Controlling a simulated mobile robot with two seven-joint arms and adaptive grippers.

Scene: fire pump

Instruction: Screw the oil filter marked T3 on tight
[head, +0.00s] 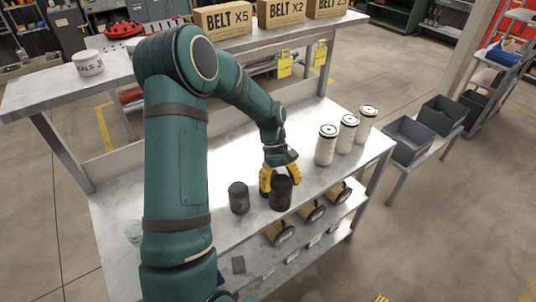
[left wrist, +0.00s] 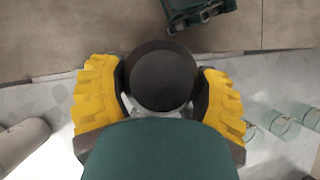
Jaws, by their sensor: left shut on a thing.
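My left gripper (head: 280,177) has its yellow fingers shut on a black oil filter (head: 281,194) at the front of the bench. In the left wrist view the filter's round dark end (left wrist: 162,78) sits between the two fingers of the gripper (left wrist: 162,94), one on each side. I see no T3 marking on it, and whatever it seats on is hidden. A second black filter (head: 239,199) stands upright just left of it, apart from the gripper. My right gripper is not in view.
Several white canisters, such as the nearest one (head: 325,147), stand right of the gripper on the bench (head: 225,150). Cylindrical glass-ended parts (head: 280,233) lie on the shelf below. Grey bins (head: 409,138) stand at the right. Boxes (head: 223,19) stand on the rear table.

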